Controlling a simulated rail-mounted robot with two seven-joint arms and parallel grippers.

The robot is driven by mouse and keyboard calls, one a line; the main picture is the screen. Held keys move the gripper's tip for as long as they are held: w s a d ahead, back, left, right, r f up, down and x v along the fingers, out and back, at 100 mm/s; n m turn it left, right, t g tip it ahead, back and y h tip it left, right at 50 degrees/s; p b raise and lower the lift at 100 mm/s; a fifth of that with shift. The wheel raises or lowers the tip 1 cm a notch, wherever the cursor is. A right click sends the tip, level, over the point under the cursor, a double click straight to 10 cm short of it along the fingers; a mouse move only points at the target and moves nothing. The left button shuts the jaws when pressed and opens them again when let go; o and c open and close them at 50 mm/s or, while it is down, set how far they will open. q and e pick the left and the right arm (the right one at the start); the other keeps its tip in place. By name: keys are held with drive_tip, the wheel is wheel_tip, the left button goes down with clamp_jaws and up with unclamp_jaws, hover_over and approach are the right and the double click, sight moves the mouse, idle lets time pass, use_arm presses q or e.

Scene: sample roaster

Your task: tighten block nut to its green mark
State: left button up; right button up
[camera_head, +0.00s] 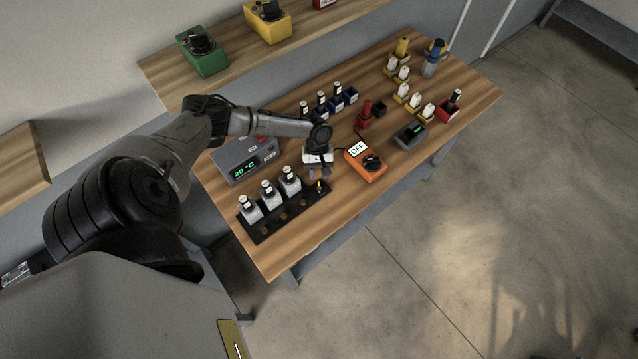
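A long black block (262,231) lies at the front left of the wooden table. Several white-labelled grey bottles stand along its back side, and brown round spots show along its front. A small brass-coloured piece (320,187) stands at the block's right end; it may be the nut, but it is too small to be sure. I cannot make out a green mark. My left gripper (319,174) points down just behind and above this piece. Its fingertips are too small to show whether they are open or touch anything. My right gripper is not in view.
A grey box with a green "20 °C" display (243,162) stands left of my gripper. An orange device (366,166) with a black knob and "OFF" sign is close on its right. Bottles and a red stand (364,113) are behind. The table's front right is clear.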

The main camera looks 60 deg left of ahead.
sight(319, 188)
use_arm(q)
drive_tip(key=shift+b+x, duration=1.5)
drive_tip(key=shift+x, duration=1.25)
drive_tip(key=shift+c, duration=0.4)
clamp_jaws()
